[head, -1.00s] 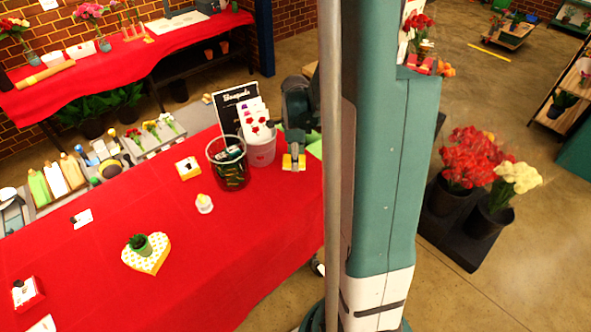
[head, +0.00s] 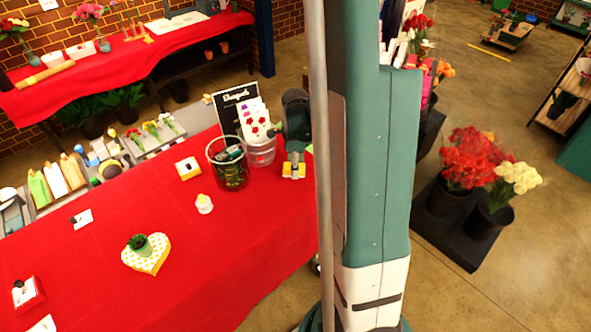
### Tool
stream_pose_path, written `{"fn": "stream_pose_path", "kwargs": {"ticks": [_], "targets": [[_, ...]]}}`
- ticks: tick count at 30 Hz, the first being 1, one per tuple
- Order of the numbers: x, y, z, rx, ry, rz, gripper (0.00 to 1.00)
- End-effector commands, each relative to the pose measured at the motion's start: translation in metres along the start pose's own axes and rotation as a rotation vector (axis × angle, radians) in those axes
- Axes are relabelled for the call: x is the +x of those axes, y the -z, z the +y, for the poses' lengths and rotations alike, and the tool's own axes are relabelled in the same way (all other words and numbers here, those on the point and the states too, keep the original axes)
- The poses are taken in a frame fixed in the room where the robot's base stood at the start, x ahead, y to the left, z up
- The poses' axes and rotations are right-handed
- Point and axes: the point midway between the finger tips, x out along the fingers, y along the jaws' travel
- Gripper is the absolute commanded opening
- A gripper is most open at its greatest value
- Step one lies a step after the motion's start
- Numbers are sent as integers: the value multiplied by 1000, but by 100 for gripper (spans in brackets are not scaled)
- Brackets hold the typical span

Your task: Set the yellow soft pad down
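My gripper (head: 293,165) is at the right end of the red table, just right of the clear bucket and wire basket, and points down. A small yellow pad (head: 288,173) is at its fingertips, with yellow showing on both sides of a grey finger. The gripper appears shut on the pad; the fingers partly cover it. The pad is at or just above the red cloth (head: 255,215); I cannot tell whether it touches.
Cloth in front is clear.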

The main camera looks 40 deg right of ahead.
Motion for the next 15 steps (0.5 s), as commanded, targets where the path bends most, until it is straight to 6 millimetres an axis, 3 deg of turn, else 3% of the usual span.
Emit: {"fn": "stream_pose_path", "kwargs": {"ticks": [6, 15], "targets": [[14, 0, 0, 0, 0, 0, 20], [15, 0, 0, 0, 0, 0, 20]]}}
